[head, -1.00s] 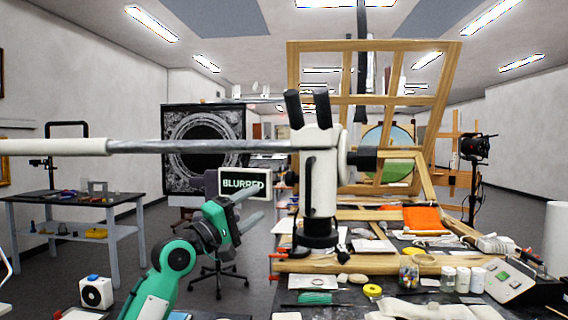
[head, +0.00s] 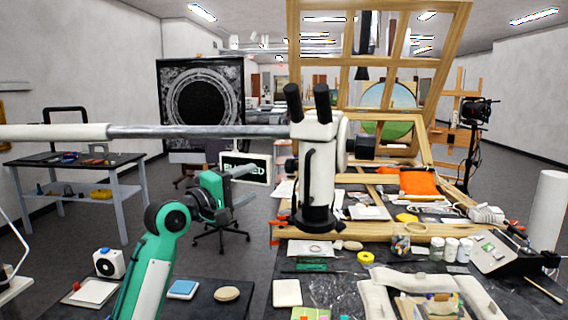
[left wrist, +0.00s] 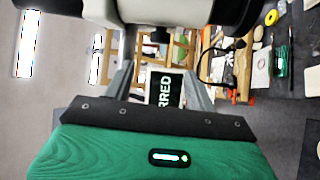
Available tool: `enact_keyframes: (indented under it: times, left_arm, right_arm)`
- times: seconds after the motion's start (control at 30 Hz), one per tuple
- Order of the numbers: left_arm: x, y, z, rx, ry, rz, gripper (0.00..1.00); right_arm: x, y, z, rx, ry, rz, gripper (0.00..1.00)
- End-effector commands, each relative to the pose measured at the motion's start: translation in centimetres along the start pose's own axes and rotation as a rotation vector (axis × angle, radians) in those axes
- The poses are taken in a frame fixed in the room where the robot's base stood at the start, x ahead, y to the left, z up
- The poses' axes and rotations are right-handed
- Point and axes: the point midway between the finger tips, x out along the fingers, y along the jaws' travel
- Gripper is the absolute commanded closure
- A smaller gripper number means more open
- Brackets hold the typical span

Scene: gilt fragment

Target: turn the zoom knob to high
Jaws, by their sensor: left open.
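The white microscope (head: 318,175) with two black eyepieces hangs on a horizontal boom over the dark bench. A black knob (head: 362,147) sticks out of the right side of its head; I cannot tell whether it is the zoom knob. My left gripper (head: 254,183) is open and empty, left of the microscope and apart from it. In the left wrist view its fingers (left wrist: 160,68) stand apart with nothing between them. The microscope's white and black body (left wrist: 185,12) crosses the top there. A screen reading "BLURRED" (head: 258,172) stands behind the gripper, partly covered by a finger.
The boom (head: 190,132) runs in from the left at head height. Floor shows between the bench and the left table (head: 75,160).

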Motion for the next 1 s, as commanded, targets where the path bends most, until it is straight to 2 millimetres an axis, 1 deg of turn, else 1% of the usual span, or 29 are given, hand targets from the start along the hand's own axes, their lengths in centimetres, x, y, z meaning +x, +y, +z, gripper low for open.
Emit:
enact_keyframes:
  times: [0.1, 0.3, 0.4, 0.53, 0.73, 0.83, 1.0]
  left_arm:
    - [2.1, 0.4, 0.1, -0.002, -0.002, 0.001, 0.43]
    - [6.4, 0.4, 0.1, -0.002, -0.003, 0.000, 0.43]
    - [8.3, 0.4, 0.0, -0.002, -0.002, 0.000, 0.43]
    - [10.4, 0.4, 0.1, -0.001, -0.002, 0.001, 0.43]
    - [12.3, 0.2, 0.1, 0.000, -0.001, 0.001, 0.43]
    - [12.7, 0.1, 0.1, 0.001, -0.002, 0.001, 0.43]
    - [12.9, 0.1, 0.1, 0.001, -0.001, 0.002, 0.43]
  right_arm:
    - [-0.8, 0.0, -0.1, 0.000, 0.000, 0.000, 0.64]
    - [-2.0, 0.0, -0.2, 0.000, -0.001, 0.000, 0.64]
    - [-2.5, 0.0, -0.3, 0.000, -0.001, 0.000, 0.64]
    - [-3.1, 0.0, -0.3, 0.000, -0.001, 0.000, 0.64]
    - [-3.5, 0.0, -0.4, 0.001, -0.001, 0.000, 0.64]
    - [-3.5, 0.0, -0.4, 0.001, -0.001, -0.001, 0.64]
    - [-3.5, 0.0, -0.4, 0.001, -0.001, -0.001, 0.64]
